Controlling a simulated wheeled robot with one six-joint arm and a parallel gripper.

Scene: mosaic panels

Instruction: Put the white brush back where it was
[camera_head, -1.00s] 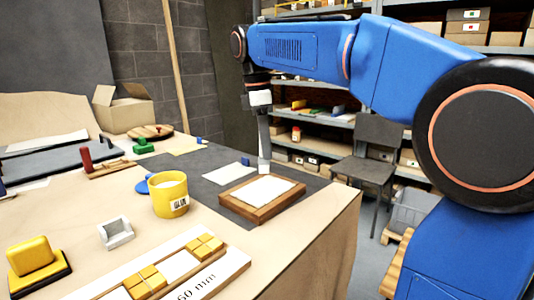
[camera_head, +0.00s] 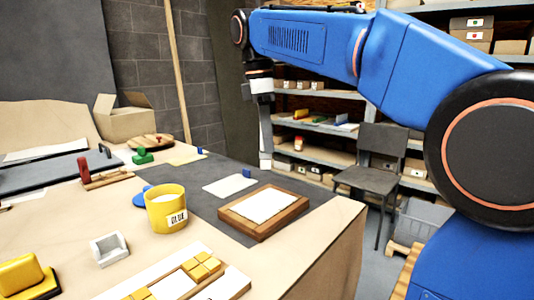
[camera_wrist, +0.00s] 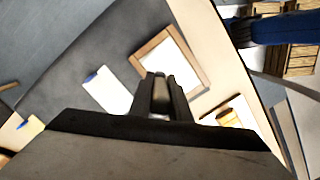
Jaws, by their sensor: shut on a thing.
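My gripper (camera_head: 265,152) hangs down beyond the far edge of the framed tray, in the air. It is shut on a slim pale thing, which I take for the white brush (camera_head: 265,163); only a small part shows below the fingers. In the wrist view my gripper (camera_wrist: 160,82) shows dark fingers on both sides of a narrow greyish piece, and the rest is hidden. The yellow glue pot (camera_head: 166,207) stands left of the wooden tray (camera_head: 238,222). A small white cradle (camera_head: 110,249) sits empty nearer the front.
The tray holds a white sheet (camera_head: 264,205). A white card (camera_head: 230,186) with a blue tab lies on the grey mat (camera_head: 207,205). A panel with yellow tiles (camera_head: 203,268) lies in front. A chair (camera_head: 372,165) and shelves stand behind the table.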

